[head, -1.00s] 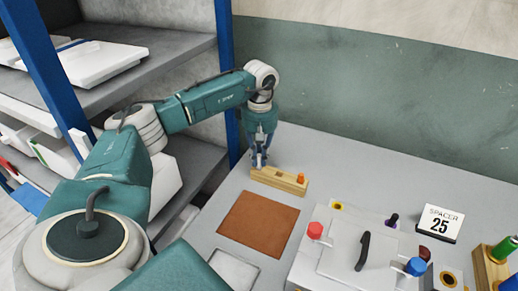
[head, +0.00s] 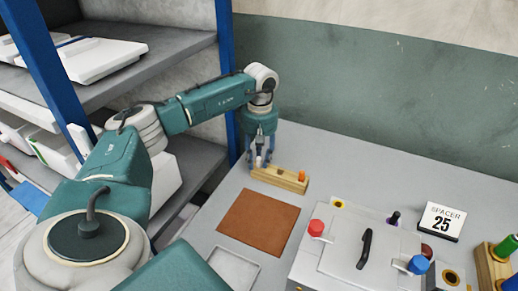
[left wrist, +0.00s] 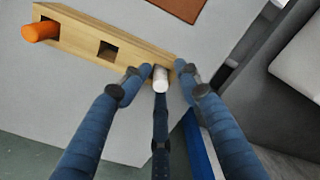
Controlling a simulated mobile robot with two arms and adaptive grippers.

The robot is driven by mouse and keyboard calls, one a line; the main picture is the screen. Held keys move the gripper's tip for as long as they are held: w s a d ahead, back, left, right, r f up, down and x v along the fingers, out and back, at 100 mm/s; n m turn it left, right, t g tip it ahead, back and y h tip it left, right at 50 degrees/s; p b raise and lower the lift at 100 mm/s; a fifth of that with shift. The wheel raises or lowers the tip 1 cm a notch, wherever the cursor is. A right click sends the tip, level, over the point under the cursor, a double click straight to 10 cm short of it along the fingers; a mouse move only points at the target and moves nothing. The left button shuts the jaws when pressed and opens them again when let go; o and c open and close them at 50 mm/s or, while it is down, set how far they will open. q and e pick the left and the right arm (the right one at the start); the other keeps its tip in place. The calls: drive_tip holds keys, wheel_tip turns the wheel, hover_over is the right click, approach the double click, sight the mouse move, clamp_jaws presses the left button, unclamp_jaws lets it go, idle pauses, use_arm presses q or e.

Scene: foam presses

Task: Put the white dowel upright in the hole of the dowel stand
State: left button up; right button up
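The wooden dowel stand (head: 290,183) lies on the table below my left gripper (head: 260,160); it also shows in the left wrist view (left wrist: 85,38). The white dowel (left wrist: 161,79) stands about upright at the stand's end, between my left fingers, its lower end apparently in the stand there. The hole around its base is hidden. My left gripper (left wrist: 162,78) is open, with its fingers on both sides of the dowel and small gaps to it. An orange dowel (left wrist: 41,31) sits at the other end, and an empty square hole (left wrist: 107,50) is between. My right gripper is out of view.
A brown mat (head: 258,223) lies in front of the stand. A shelf rack (head: 185,45) is at left, close to my arm. The table behind the stand is clear.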

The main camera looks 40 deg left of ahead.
sight(260, 159)
use_arm(q)
drive_tip(key=shift+d, duration=0.1)
wheel_tip(260, 159, up, 12)
idle(0.5)
drive_tip(key=shift+f, duration=0.1)
idle(0.4)
